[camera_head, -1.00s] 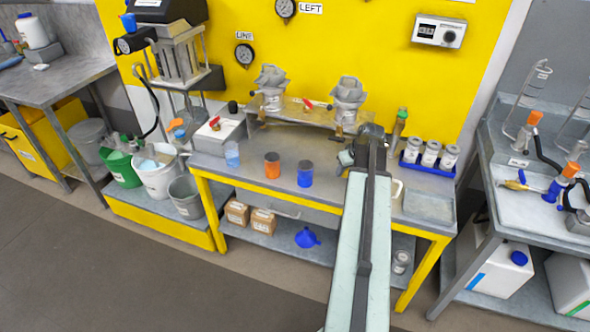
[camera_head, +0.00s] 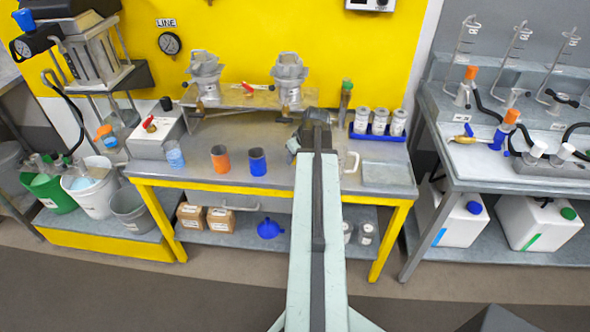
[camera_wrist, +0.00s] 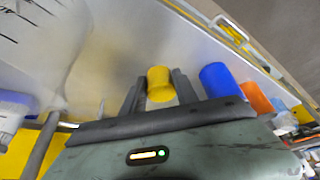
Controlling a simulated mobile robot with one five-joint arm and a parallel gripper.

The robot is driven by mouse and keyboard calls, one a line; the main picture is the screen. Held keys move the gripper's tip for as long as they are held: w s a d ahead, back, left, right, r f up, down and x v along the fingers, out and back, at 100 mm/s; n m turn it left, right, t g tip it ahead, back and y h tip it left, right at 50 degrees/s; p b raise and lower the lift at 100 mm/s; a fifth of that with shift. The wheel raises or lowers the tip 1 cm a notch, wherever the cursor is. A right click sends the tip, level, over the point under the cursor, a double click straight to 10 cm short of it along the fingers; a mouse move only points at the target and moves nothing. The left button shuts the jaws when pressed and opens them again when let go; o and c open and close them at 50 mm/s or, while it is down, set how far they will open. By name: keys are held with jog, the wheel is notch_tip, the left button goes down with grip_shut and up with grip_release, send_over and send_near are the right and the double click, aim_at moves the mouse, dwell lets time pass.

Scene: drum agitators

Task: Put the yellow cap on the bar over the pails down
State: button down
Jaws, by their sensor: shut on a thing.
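The yellow cap (camera_wrist: 160,85) shows in the wrist view between the two dark fingers of my gripper (camera_wrist: 160,92), which is shut on it. In the head view my gripper (camera_head: 316,118) is over the rear part of the middle bench, and the cap is hidden there. The pails stand at the lower left of the head view: a green pail (camera_head: 48,196), a white pail (camera_head: 92,205) and a grey pail (camera_head: 131,212). They are far to the left of my gripper. I cannot pick out a bar over them with certainty.
An orange cup (camera_head: 220,160) and a blue cup (camera_head: 257,162) stand on the bench (camera_head: 200,182) left of my arm. A blue rack (camera_head: 377,133) of cans and a grey tray (camera_head: 387,175) are to its right. A framed machine (camera_head: 90,60) stands left. Floor in front is clear.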

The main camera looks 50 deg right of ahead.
jog(key=shift+f+b, duration=2.1)
jog(key=shift+f, duration=0.25)
jog(key=c, duration=0.9)
grip_release()
jog(key=shift+s, duration=0.1)
jog(key=shift+r+p, duration=0.6)
jog(key=shift+p, duration=0.05)
jog(key=p+v, duration=1.1)
jog(key=v, duration=0.1)
